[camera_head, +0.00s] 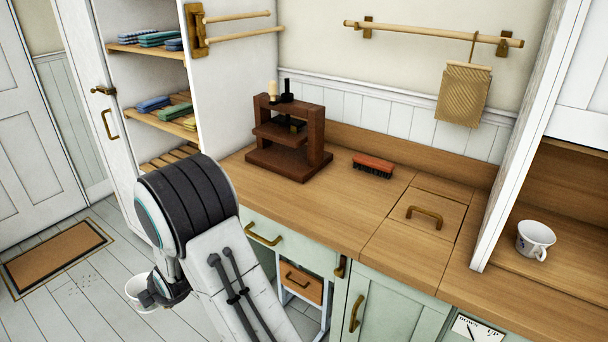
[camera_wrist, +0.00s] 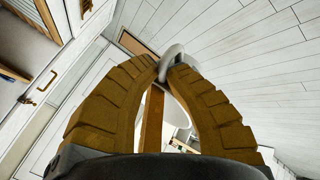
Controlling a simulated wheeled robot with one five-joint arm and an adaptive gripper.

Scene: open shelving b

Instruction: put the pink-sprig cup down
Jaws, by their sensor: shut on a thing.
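A white cup (camera_head: 138,289) hangs at my gripper, low over the floor to the left of the counter in the head view. Its outer side is mostly hidden by my gripper, and I cannot make out a pink sprig on it. In the wrist view the tan fingers of my gripper (camera_wrist: 168,70) meet at their tips on the cup's pale curved handle (camera_wrist: 172,50). The cup's body shows only in part between the fingers. Another white cup (camera_head: 535,239) with a dark bluish pattern stands upright in the open cubby at the right.
The wooden counter (camera_head: 390,215) holds a dark wooden press (camera_head: 288,140) and a red-backed brush (camera_head: 373,165). Bare counter lies in front of them. A lid with a brass handle (camera_head: 425,215) is set in the counter. Open shelves (camera_head: 150,105) with folded cloths stand behind my arm. A doormat (camera_head: 55,250) lies left.

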